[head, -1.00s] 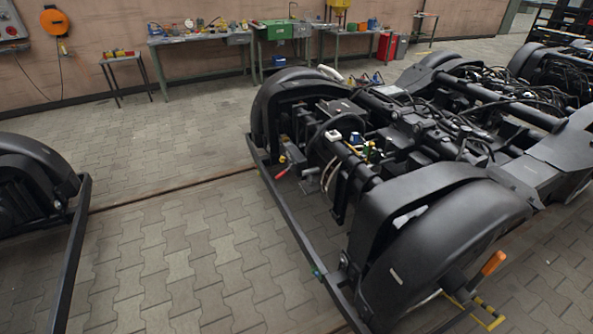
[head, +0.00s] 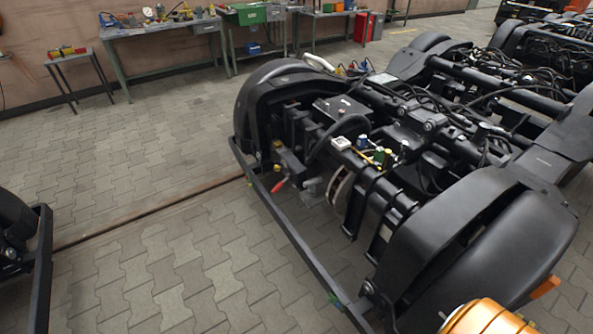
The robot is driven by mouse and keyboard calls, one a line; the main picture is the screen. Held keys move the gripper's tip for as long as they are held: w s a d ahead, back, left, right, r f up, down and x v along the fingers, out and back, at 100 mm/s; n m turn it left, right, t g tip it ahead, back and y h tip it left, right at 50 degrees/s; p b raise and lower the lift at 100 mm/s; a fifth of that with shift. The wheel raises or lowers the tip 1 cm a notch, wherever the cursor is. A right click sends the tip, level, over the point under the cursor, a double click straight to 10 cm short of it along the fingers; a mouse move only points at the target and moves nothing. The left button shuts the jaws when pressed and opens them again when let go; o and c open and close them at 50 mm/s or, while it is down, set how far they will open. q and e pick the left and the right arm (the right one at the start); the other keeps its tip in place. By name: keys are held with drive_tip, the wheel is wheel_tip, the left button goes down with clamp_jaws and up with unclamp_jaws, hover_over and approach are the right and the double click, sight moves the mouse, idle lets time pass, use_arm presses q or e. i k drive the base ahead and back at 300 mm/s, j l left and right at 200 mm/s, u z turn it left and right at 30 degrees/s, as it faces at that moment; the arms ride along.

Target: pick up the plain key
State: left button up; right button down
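I cannot make out a plain key in the head view; at this distance small items are too small to tell apart. Several small items, among them a white box (head: 340,143) and a green and yellow piece (head: 381,156), sit on the near black bogie (head: 430,122). Neither of my grippers is in view. An orange rounded part (head: 487,318), which looks like part of my own arm, shows at the bottom right edge.
The bogie's front bar (head: 290,240) and black wheel covers (head: 480,250) stand in front of me. Another bogie (head: 22,240) is at the left edge. Workbenches (head: 165,30) and a small stool (head: 72,58) line the back wall. The paved floor (head: 150,220) between the bogies is clear.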

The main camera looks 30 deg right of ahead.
sight(311, 183)
drive_tip(key=i+j, duration=0.1)
drive_tip(key=i, duration=2.6)
drive_tip(key=l+z, duration=0.05)
drive_tip(key=l, duration=0.05)
